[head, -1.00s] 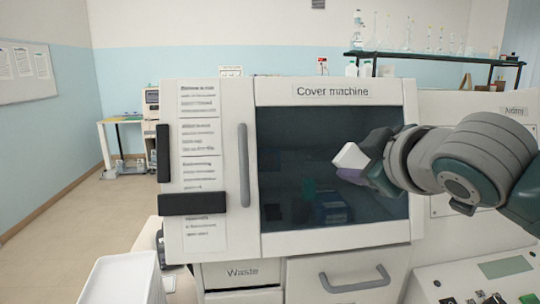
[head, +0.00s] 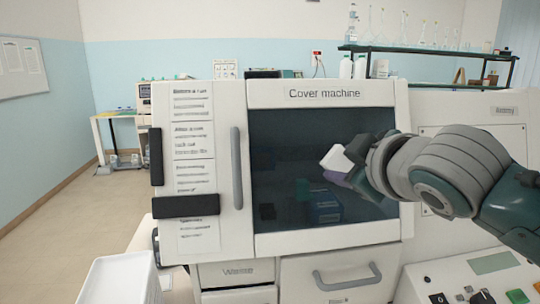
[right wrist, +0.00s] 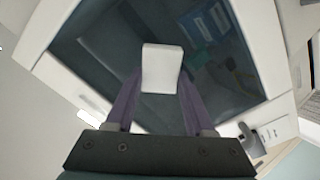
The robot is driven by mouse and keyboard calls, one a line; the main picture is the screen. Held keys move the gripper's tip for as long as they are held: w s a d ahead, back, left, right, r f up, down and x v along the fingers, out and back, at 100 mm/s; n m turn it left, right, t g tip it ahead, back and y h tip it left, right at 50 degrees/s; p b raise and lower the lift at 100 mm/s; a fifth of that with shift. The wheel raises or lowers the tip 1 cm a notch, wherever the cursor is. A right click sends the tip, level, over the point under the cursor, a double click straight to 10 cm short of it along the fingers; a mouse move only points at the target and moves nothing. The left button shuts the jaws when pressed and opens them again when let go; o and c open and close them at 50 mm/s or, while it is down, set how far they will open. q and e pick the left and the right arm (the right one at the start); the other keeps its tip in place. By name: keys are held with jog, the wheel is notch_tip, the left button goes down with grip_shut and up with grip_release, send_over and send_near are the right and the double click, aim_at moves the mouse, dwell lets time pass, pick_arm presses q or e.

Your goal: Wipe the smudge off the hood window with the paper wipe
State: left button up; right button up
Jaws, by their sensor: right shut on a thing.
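The hood window (head: 290,165) is the dark glass pane on the front of the white cabinet labelled "Cover machine". My right gripper (head: 343,168) is in front of the right half of the pane and shut on the white paper wipe (head: 337,158). In the right wrist view the wipe (right wrist: 162,68) is a white block between the purple fingers, over the dark window (right wrist: 110,50). I cannot tell whether the wipe touches the glass. I cannot make out a smudge on the visible glass. My left gripper is not in view.
A vertical grey handle (head: 237,168) stands left of the window. A drawer with a curved handle (head: 347,280) is below. A white bin (head: 118,280) is at the lower left, and a control panel (head: 480,280) is at the lower right. A glassware shelf (head: 430,52) is behind.

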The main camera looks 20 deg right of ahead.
jog(key=shift+a, duration=0.1)
jog(key=shift+p+v, duration=2.05)
jog(key=shift+v, duration=0.95)
jog(key=p+v, duration=0.1)
jog(key=v, duration=0.2)
jog(key=shift+p, duration=0.35)
